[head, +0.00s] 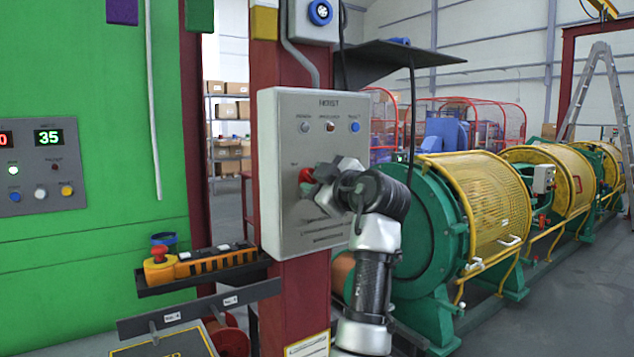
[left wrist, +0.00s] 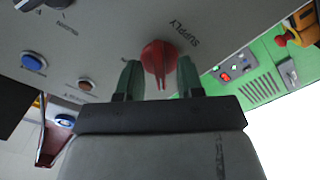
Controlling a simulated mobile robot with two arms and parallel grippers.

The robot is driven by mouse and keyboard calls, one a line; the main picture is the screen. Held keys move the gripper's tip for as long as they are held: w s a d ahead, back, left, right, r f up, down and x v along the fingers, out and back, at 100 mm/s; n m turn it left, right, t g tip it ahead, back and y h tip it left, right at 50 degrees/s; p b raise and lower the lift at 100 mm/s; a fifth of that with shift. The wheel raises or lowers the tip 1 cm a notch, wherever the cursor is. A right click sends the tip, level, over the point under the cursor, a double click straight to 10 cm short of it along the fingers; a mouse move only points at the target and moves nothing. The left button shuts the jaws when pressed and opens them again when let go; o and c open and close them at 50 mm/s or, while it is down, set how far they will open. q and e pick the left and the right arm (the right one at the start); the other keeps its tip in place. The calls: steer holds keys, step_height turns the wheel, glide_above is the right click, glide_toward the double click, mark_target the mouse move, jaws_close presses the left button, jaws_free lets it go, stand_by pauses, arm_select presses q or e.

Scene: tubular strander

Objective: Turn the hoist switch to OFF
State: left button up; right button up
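The grey hoist box (head: 282,222), lettered HOIST, is fixed to a dark red post. Its red rotary switch (head: 306,175) is on the lower left of the front, partly hidden by my left gripper (head: 318,186). In the left wrist view the red switch (left wrist: 154,56) sits beside the word SUPPLY. My left gripper's two greenish fingers stand open on either side of the switch, with a small gap showing at each side. I cannot read an ON or OFF mark at the switch. My right gripper is in neither view.
Small indicators and a blue button (head: 354,127) sit higher on the box. An orange pendant with a red knob (head: 215,262) lies on a dark shelf at lower left. A green cabinet (head: 90,260) is at left, and yellow-caged green machinery (head: 485,200) is at right.

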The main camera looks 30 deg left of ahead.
arm_select(q)
steer(key=b+v, duration=0.1)
steer(key=v, duration=0.9)
steer(key=shift+d+b, duration=0.3)
steer(key=shift+b, duration=0.1)
